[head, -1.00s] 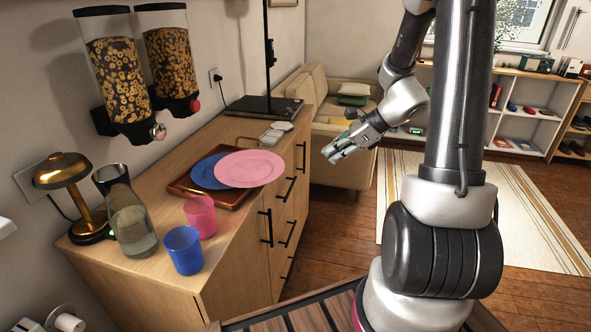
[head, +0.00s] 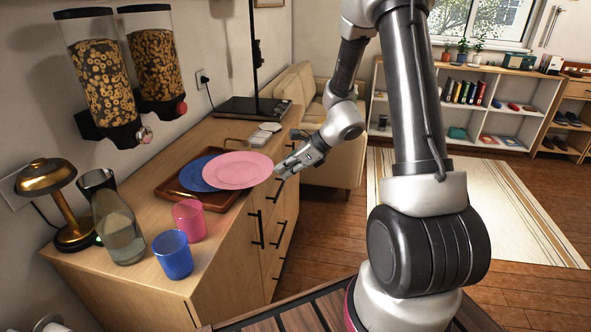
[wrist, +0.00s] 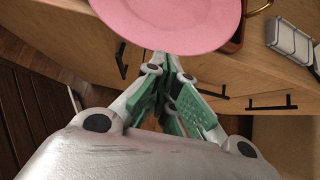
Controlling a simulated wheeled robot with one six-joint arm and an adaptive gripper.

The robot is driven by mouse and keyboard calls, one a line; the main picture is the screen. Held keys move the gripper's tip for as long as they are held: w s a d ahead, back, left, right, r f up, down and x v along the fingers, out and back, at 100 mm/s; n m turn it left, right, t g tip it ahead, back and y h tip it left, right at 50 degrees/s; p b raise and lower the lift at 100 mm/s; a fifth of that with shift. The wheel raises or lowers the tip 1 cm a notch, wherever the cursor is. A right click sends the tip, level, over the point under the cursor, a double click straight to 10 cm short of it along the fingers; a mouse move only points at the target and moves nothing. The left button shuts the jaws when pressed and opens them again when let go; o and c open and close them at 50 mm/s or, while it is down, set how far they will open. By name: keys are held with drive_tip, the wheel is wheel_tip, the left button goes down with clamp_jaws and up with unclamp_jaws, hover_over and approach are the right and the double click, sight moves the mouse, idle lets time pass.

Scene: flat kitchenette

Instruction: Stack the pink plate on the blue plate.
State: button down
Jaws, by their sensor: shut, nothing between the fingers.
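The pink plate (head: 238,171) lies partly over the blue plate (head: 195,178), shifted to the right and hiding much of it. Both are at a brown wooden tray (head: 168,198) on the cabinet, and the pink plate reaches past the tray's right side. The pink plate fills the top of the wrist view (wrist: 175,22). My gripper (head: 281,174) is at the pink plate's right edge, shut and empty. In the wrist view its green-padded fingers (wrist: 165,75) point at the near rim. I cannot tell whether they touch it.
A pink cup (head: 189,221), a blue cup (head: 172,255), a glass carafe (head: 120,235) and a brass lamp (head: 50,200) stand at the cabinet's near left. Two cereal dispensers (head: 100,85) hang above. A sofa (head: 335,160) stands behind my arm.

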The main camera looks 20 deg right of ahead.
sight(260, 172)
drive_tip(key=shift+w+a, duration=0.1)
drive_tip(key=shift+a, duration=0.05)
drive_tip(key=shift+w+a, duration=0.9)
drive_tip(key=shift+a, duration=0.35)
drive_tip(key=shift+w+a, duration=0.9)
drive_tip(key=shift+a, duration=0.3)
drive_tip(key=shift+d, duration=0.15)
drive_tip(key=s+d+f+v, duration=0.1)
drive_tip(key=f+v, duration=0.1)
drive_tip(key=v, duration=1)
drive_tip(key=shift+s+d+r, duration=0.25)
drive_tip(key=shift+s+d, duration=0.05)
drive_tip(key=shift+d, duration=0.1)
